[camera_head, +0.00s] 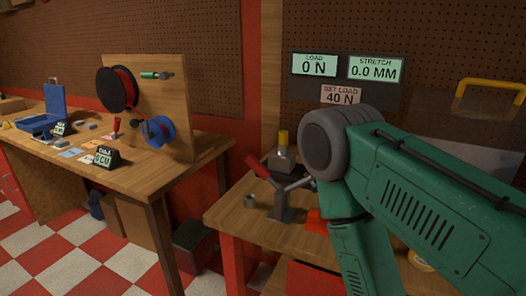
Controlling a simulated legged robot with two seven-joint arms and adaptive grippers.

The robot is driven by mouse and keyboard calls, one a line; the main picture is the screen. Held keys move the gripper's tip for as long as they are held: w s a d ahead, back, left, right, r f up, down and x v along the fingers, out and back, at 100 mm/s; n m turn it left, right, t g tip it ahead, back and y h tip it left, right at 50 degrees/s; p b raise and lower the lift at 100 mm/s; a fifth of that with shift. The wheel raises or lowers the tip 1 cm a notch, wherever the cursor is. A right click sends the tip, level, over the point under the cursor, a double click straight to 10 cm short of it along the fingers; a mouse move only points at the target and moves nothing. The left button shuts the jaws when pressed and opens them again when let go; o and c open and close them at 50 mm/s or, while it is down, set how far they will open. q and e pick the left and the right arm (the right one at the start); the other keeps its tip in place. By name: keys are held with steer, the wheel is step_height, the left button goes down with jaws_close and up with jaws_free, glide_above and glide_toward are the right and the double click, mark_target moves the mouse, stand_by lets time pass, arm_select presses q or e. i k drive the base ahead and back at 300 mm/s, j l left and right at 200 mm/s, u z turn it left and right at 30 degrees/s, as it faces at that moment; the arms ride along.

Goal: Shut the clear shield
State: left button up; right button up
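The clear shield (478,128) is a see-through panel at the right edge, partly cut off by the frame. A yellow handle (490,84) runs along its top. My green arm (420,190) comes in from the right and covers the area below and left of the shield. No gripper shows, so I cannot see either one relative to the handle. How far the shield is open cannot be told, because its lower part is behind my arm.
Display panels (375,68) hang behind, reading 0 N, 0.0 MM and 40 N. Another table (200,150) with spools stands left; checkered floor (60,255) lies in front.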

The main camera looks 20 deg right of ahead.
mark_target(521, 95)
steer(key=z, duration=2.05)
